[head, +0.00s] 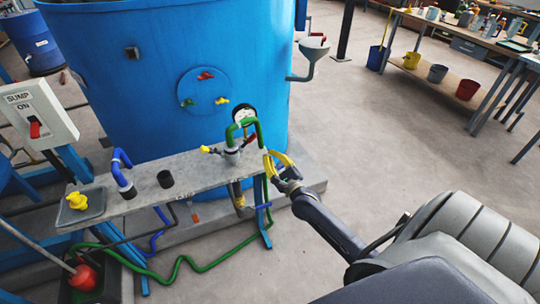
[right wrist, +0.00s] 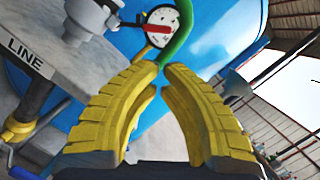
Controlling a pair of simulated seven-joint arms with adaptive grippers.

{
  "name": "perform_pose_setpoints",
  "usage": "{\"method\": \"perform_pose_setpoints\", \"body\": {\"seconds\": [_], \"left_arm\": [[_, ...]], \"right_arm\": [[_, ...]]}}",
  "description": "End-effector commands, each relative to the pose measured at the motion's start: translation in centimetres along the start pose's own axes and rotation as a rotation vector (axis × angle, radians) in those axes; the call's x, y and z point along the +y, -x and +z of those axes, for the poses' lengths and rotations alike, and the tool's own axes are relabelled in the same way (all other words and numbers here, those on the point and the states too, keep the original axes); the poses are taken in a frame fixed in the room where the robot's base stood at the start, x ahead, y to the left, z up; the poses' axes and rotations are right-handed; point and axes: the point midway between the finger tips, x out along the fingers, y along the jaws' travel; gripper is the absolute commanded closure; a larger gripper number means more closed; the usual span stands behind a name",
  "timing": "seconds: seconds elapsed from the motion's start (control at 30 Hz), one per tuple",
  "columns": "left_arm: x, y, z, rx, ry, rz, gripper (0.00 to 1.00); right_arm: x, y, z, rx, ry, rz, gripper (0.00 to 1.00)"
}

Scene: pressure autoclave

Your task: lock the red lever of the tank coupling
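The blue tank (head: 140,50) stands behind a grey shelf (head: 135,195). A grey coupling (head: 232,153) with a green hose (head: 252,124) arching from it stands toward the shelf's right end. The coupling (right wrist: 94,15) is at the upper left in the right wrist view, where a red bar (right wrist: 153,29) crosses the gauge. My right gripper (head: 267,153) is right of the coupling, its yellow fingertips (right wrist: 163,67) drawn together by the green hose. Whether they touch the hose is unclear. My left gripper is out of view.
A round gauge (head: 244,114) sits by the hose. A tank plate (head: 203,90) carries red, green and yellow handles. The floor (head: 385,150) is clear at right.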

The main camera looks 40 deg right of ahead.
Motion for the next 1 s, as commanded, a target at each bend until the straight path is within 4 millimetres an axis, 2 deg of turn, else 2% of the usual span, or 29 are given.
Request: {"method": "perform_pose_setpoints", "body": {"seconds": [0.2, 0.5, 0.7, 1.0], "left_arm": [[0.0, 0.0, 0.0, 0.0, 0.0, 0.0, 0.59], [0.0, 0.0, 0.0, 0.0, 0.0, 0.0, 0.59], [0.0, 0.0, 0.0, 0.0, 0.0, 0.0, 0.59], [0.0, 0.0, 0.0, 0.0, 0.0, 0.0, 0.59]], "right_arm": [[0.0, -3.5, 0.1, -0.001, 0.001, -0.001, 1.0], [0.0, -6.8, 0.0, 0.0, 0.002, 0.0, 1.0], [0.0, -7.7, 0.0, 0.0, 0.001, 0.001, 1.0], [0.0, -7.8, 0.0, 0.0, 0.001, 0.001, 1.0]]}}
